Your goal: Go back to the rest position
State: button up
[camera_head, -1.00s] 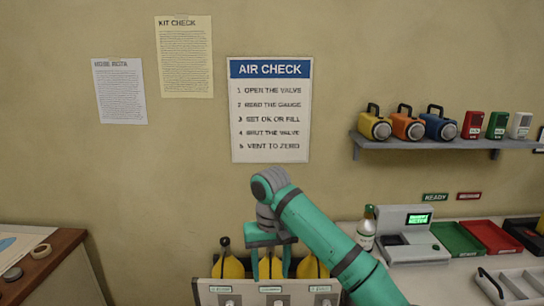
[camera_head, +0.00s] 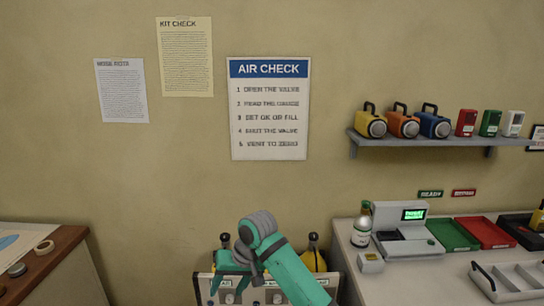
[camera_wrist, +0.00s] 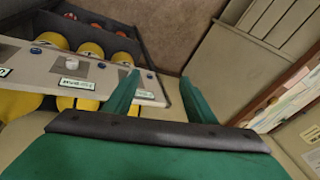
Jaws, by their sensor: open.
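My green gripper (camera_head: 228,285) hangs low in front of the rack of yellow cylinders in the head view, with my arm bent above it. The rack's pale front panel (camera_wrist: 30,62), with knobs and small labels, lies to the left of the fingers there. Yellow cylinders (camera_wrist: 88,50) stand behind the panel. My arm hides much of the rack in the head view, where one yellow cylinder (camera_head: 313,261) shows at right.
At right, a counter holds a white bottle (camera_head: 361,228), a console with a lit green screen (camera_head: 412,214), green (camera_head: 453,235) and red (camera_head: 486,233) trays, and a divided tray (camera_head: 508,282). A wooden desk (camera_head: 62,262) is at left. A shelf (camera_head: 440,140) holds lamps.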

jog(key=s+a+f+t+y, duration=0.2)
jog(key=a+f+y, duration=0.1)
jog(key=a, duration=0.4)
jog(key=s+a+f+t+y, duration=0.1)
jog(key=a+f+y, duration=0.25)
jog(key=a, duration=0.45)
jog(key=s+f+m+t, duration=0.5)
jog(key=s+f+t, duration=0.1)
jog(key=f, duration=0.1)
jog(key=s+d+f+m+t+h, duration=0.2)
jog(key=s+d+f+h, duration=0.2)
jog(key=s+d, duration=0.45)
jog(key=s+d+f+m+t+h, duration=0.15)
jog(key=s+d+f+h, duration=0.35)
jog(key=s, duration=0.6)
jog(key=s+d+r+n+h, duration=0.1)
jog(key=s+d+r+n, duration=0.1)
jog(key=s+d+r, duration=0.2)
jog(key=s+d+r+n+t, duration=0.1)
jog(key=s+d+r+n, duration=0.2)
jog(key=s+d, duration=0.6)
jog(key=s+r, duration=0.1)
jog(key=s, duration=0.5)
jog(key=shift+d+r+h, duration=0.35)
jog(key=shift+d, duration=0.05)
jog(key=shift+s+a+n, duration=0.1)
jog(key=shift+n, duration=0.15)
